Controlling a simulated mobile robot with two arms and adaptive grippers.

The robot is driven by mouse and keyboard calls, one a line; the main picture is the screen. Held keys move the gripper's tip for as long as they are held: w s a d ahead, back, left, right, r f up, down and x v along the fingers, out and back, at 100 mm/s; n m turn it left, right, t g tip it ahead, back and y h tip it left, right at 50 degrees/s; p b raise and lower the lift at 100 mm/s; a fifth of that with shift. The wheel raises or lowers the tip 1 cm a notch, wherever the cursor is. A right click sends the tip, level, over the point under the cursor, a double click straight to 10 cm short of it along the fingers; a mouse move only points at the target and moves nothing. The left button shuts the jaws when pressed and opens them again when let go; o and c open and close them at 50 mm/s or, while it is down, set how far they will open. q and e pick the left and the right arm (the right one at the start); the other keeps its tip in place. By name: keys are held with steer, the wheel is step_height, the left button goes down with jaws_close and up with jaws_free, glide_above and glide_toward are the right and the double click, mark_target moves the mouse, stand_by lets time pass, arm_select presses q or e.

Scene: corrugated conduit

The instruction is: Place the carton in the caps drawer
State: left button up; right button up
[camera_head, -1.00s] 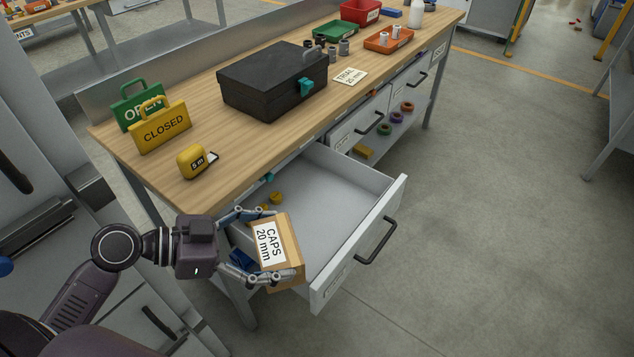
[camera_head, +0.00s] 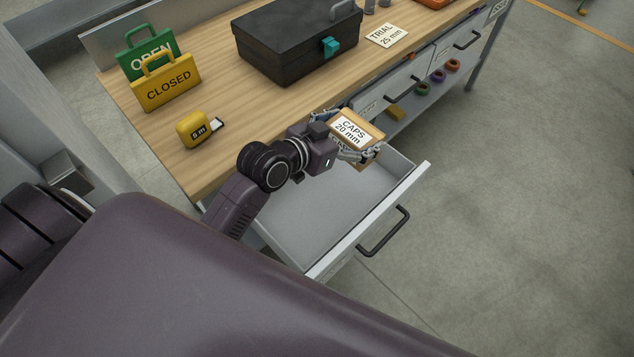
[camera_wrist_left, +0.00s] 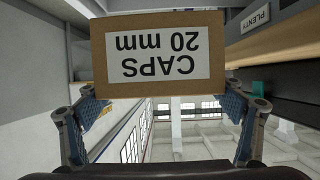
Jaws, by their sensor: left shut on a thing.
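The carton (camera_head: 368,157) is a small brown box with a white label reading CAPS 20 mm. My left gripper (camera_head: 349,140) is shut on it and holds it at the far right part of the open drawer (camera_head: 320,213), near the bench front. Whether the carton touches the drawer floor cannot be told. In the left wrist view the carton (camera_wrist_left: 158,88) sits between the two fingers, its label upside down. The grey drawer is pulled out, with a black handle (camera_head: 383,232) on its front. My arm covers part of its inside. My right gripper is not in view.
On the wooden bench stand a black case (camera_head: 296,42), a yellow tape measure (camera_head: 198,130), and green OPEN (camera_head: 147,50) and yellow CLOSED (camera_head: 166,83) signs. A TRIAL 25 mm card (camera_head: 387,37) lies near the edge. Rolls of tape (camera_head: 437,76) sit on a lower shelf.

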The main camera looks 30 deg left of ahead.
arm_select(q)
step_height(320, 180, down, 20)
steer(key=b, duration=0.3)
steer(key=shift+w+b, duration=0.15)
steer(key=shift+b, duration=0.15)
steer(key=shift+r, duration=0.1)
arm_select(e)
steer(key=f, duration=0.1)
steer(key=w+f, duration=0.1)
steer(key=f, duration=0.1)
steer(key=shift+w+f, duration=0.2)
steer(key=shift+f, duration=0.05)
arm_select(q)
steer(key=o, duration=1.2)
steer(key=shift+c, duration=0.2)
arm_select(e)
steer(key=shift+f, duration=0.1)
arm_select(q)
steer(key=shift+s+a, duration=0.1)
steer(key=shift+s, duration=0.15)
steer(key=v, duration=0.7)
steer(key=shift+r, duration=0.15)
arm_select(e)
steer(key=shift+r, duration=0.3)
